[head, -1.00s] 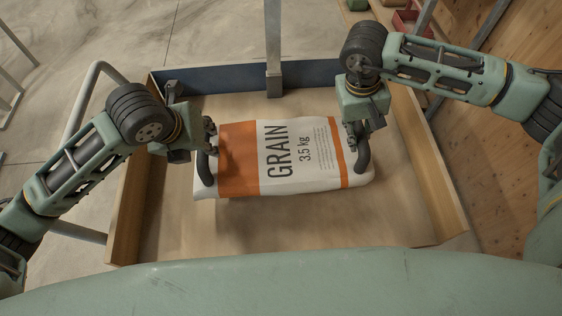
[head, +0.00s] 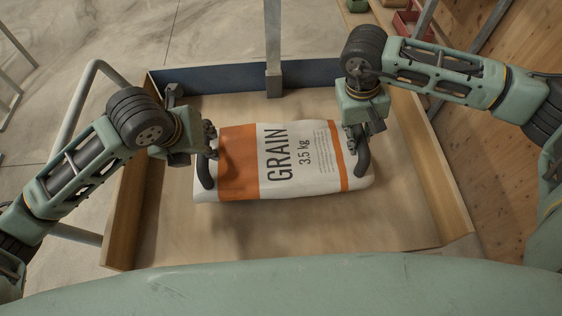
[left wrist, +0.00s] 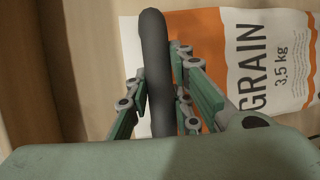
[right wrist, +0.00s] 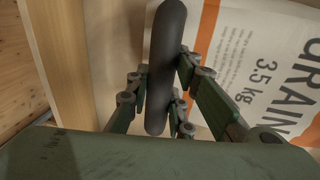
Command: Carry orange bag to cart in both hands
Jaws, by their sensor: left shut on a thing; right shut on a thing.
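The orange and white grain bag (head: 300,170) lies level over the cart's wooden bed (head: 300,232), inside its side walls. A shadow shows below it; I cannot tell how large any gap is. My left gripper (head: 209,140) is shut on the black handle (head: 205,171) at the bag's left end. That handle passes between the fingers in the left wrist view (left wrist: 154,60). My right gripper (head: 359,137) is shut on the black handle (head: 363,163) at the right end, which also shows in the right wrist view (right wrist: 165,50). The bag's underside is hidden.
The cart has a blue back wall (head: 215,80), a wooden left wall (head: 135,205) and a wooden right wall (head: 432,175). A grey post (head: 272,50) stands at the back. A grey rail (head: 82,100) is at the left. Red bins (head: 405,22) sit beyond the back right.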

